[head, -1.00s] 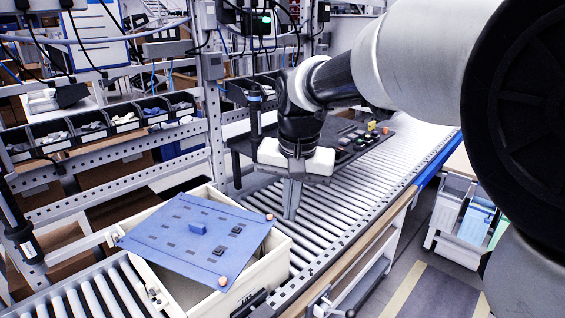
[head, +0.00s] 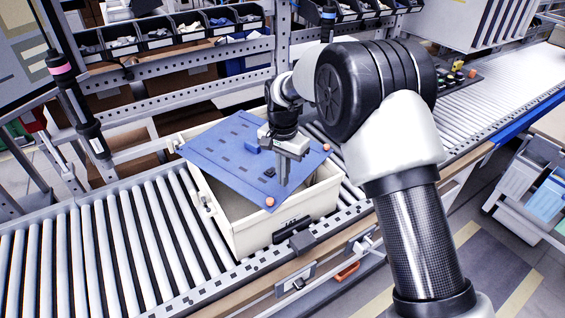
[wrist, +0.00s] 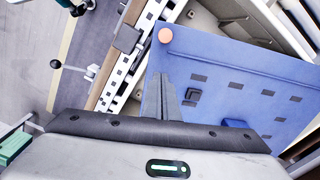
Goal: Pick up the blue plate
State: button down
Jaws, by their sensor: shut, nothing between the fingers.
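The blue plate (head: 222,152) is a flat panel with dark slots, small blocks and orange round knobs at corners. It lies tilted across the top of an open cream crate (head: 285,228), overhanging its rim. My gripper (head: 284,182) points down over the plate's right part, near the front corner knob. In the wrist view the shut fingers (wrist: 160,98) show in front of the plate (wrist: 245,85), with nothing between them. An orange knob (wrist: 166,35) shows just beyond the fingertips. I cannot tell whether the fingertips touch the plate.
The crate stands on a roller conveyor (head: 110,250), with bare rollers to its left. A dark panel with coloured knobs (head: 455,80) lies farther right along the conveyor. A metal rack with parts bins (head: 160,38) stands behind. A dark upright tool (head: 78,100) hangs at left.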

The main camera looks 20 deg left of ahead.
aim_at(275, 199)
notch_tip(275, 199, down, 2)
jog(key=shift+f, duration=0.1)
jog(key=s, duration=0.3)
jog(key=shift+a+p, duration=0.4)
jog(key=shift+s+a+f, duration=0.1)
jog(key=shift+s+a, duration=0.05)
jog(key=shift+s, duration=0.25)
